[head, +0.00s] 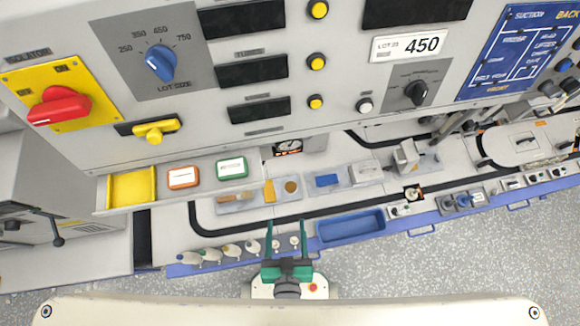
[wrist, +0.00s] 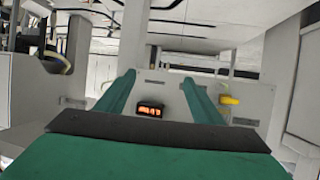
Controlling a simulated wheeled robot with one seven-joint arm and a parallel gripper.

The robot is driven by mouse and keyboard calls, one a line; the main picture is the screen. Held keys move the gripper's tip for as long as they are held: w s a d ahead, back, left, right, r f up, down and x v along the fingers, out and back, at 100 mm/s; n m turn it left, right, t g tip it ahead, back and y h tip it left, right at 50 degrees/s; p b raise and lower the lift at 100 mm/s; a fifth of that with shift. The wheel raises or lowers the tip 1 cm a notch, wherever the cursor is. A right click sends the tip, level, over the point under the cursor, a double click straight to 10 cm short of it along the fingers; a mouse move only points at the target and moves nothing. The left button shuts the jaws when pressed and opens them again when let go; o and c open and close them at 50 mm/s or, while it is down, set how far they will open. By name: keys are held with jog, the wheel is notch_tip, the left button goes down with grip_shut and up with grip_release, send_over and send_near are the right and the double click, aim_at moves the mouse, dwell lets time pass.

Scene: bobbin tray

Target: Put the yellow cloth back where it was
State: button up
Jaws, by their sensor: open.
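A flat yellow square (head: 131,187) lies at the left end of the pale shelf under the panel in the head view. It has a paler edge, and I cannot tell whether it is the cloth or a shallow tray. A smaller yellow-orange piece (head: 269,191) lies in a grey tray (head: 232,208) on the bench. My gripper (head: 286,228) is open and empty, at the front edge of the bench, apart from both yellow things. Its two green fingers also show in the wrist view (wrist: 158,88), spread apart with nothing between them.
An orange-framed card (head: 183,177) and a green-framed card (head: 231,168) lie on the shelf. Several bobbin-like pieces (head: 231,250) stand left of my gripper. A blue bin (head: 350,228) is at its right. The control panel with a red knob (head: 60,106) rises behind.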

notch_tip(320, 180, up, 10)
jog(key=s+d+t, duration=0.1)
jog(key=s+t, duration=0.1)
jog(key=shift+s+r, duration=0.15)
jog(key=shift+r, duration=0.1)
dwell(1.0)
